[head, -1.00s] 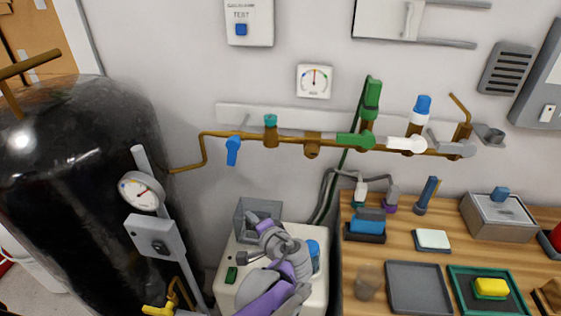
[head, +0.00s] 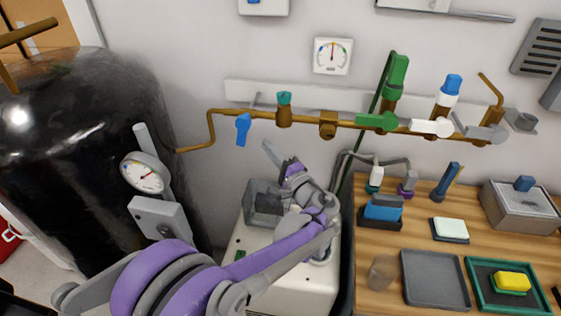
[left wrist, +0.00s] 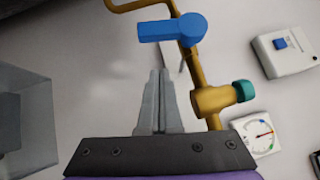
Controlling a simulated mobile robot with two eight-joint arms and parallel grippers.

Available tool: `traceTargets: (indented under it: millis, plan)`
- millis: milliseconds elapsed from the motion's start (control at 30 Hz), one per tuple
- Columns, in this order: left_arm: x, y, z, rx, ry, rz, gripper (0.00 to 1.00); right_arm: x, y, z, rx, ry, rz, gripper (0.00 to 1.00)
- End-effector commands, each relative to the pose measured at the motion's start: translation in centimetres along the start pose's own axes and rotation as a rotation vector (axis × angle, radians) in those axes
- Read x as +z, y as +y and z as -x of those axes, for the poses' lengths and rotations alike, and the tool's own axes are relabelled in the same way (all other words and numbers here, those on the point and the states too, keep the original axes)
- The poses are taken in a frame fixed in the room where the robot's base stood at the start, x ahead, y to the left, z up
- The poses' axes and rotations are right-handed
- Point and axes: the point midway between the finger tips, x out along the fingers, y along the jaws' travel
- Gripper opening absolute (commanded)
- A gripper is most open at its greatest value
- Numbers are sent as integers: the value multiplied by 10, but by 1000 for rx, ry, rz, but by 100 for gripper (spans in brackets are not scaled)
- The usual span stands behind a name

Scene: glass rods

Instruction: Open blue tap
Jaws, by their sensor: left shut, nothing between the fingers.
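The blue tap (head: 243,128) is a blue lever on the brown pipe at its left end. In the head view it hangs down, across the run of the pipe. In the left wrist view the blue tap (left wrist: 172,29) lies just beyond the fingertips. My left gripper (head: 270,152) is below and to the right of the tap, pointing up at the wall. In the left wrist view its fingers (left wrist: 160,78) are together and empty, with a small gap visible to the tap. My right gripper is not in view.
The brown pipe (head: 350,124) runs right past a teal-capped fitting (head: 284,99), a green tap (head: 377,121) and a white tap (head: 431,127). A black tank (head: 80,130) with a gauge stands left. A grey bin (head: 262,208) sits below my gripper.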

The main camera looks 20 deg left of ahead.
Motion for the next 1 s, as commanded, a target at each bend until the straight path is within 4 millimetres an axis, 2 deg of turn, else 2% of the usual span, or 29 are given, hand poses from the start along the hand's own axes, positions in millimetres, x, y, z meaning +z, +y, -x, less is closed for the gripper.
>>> traceTargets:
  millis: [133,300,1000]
  plan:
    - [18,0,-18,0,-3,0,0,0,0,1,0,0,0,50]
    - [27,0,-27,0,-2,1,0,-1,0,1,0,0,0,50]
    - [30,4,-30,-34,0,-34,0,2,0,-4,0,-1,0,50]
